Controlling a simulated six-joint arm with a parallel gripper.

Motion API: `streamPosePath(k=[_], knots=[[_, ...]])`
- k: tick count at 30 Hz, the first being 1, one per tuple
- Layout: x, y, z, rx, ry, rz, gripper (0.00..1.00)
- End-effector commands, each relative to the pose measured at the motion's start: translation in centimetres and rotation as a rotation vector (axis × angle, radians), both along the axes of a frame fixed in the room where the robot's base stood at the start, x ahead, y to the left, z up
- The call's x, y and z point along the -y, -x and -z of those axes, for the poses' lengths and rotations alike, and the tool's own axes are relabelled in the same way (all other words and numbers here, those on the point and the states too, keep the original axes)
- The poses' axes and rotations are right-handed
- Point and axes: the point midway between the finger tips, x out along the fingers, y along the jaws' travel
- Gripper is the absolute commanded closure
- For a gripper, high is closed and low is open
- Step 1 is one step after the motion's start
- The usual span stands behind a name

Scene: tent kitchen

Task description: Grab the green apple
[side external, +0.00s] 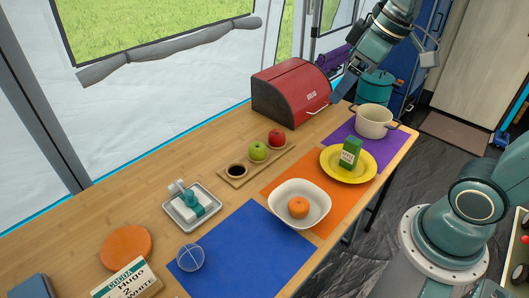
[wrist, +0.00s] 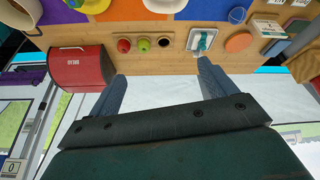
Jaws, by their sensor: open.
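The green apple (side external: 258,151) sits in the middle spot of a small wooden holder (side external: 236,181) on the counter. It also shows in the wrist view (wrist: 144,45). A red apple (side external: 277,138) sits beside it in the holder, and a dark round hollow or cup (side external: 237,170) is at the other end. My gripper (side external: 341,84) is high above the counter near the bread box, well apart from the apple. In the wrist view its two fingers (wrist: 163,82) are spread with nothing between them.
A red bread box (side external: 291,92) stands behind the holder, near the tent wall. A white bowl (side external: 313,196) with an orange (side external: 298,207), a yellow plate (side external: 335,172) with a green box (side external: 350,153), a cream pot (side external: 374,121) and a butter dish (side external: 205,214) stand around.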

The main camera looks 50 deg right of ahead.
Motion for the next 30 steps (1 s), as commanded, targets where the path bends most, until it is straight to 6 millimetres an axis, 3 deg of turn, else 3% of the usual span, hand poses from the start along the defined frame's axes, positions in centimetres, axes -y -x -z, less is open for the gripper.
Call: streamPosePath(k=[14, 23, 30], knots=[[2.1, -10.2, 2.9, -0.056, 0.023, -0.209, 0.16], [4.1, -16.1, 6.7, -0.075, 0.021, -0.339, 0.16], [5.9, -20.2, 10.9, -0.082, 0.011, -0.437, 0.16]])
